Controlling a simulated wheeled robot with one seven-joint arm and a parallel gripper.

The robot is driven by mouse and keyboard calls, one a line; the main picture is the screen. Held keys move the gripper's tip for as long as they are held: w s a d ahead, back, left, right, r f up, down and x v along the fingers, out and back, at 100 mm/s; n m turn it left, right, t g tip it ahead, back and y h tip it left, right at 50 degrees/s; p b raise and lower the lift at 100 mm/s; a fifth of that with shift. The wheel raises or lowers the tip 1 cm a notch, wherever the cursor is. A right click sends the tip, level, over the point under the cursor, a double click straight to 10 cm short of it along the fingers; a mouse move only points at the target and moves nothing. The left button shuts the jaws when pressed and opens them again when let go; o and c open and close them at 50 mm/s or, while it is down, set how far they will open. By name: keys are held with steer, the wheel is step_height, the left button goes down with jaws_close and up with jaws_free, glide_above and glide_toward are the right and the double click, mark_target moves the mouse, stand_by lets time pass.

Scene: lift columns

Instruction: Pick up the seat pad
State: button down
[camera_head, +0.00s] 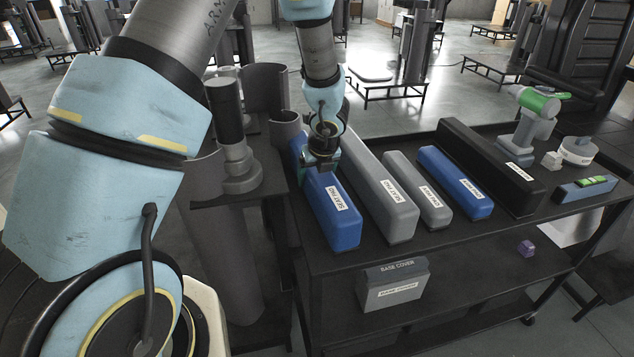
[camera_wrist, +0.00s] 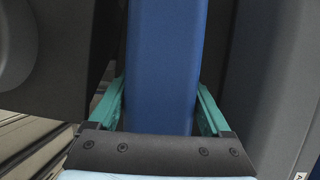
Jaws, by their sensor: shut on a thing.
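The blue seat pad (camera_head: 331,215) is a long block with a white label reading SEAT PAD. It lies at the left end of the black table in the head view. My gripper (camera_head: 321,165) is over its far part, with the fingers down on either side. In the wrist view the blue pad (camera_wrist: 165,65) runs between the two green fingers (camera_wrist: 163,108), and the gripper is shut on it. Whether the pad is clear of the table top cannot be told. A grey block (camera_head: 385,200), also labelled SEAT PAD, lies close to its right.
Further right on the table (camera_head: 470,235) are a smaller grey block (camera_head: 420,190), a shorter blue block (camera_head: 456,183), a long black block (camera_head: 490,165) and a green-and-grey drill (camera_head: 530,120). A grey base cover box (camera_head: 394,290) sits on the lower shelf. Grey cylinders (camera_head: 265,90) stand left.

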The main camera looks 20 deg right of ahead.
steer(key=shift+r, duration=0.1)
step_height(320, 180, up, 34)
steer(key=p, duration=0.8)
stand_by(0.7)
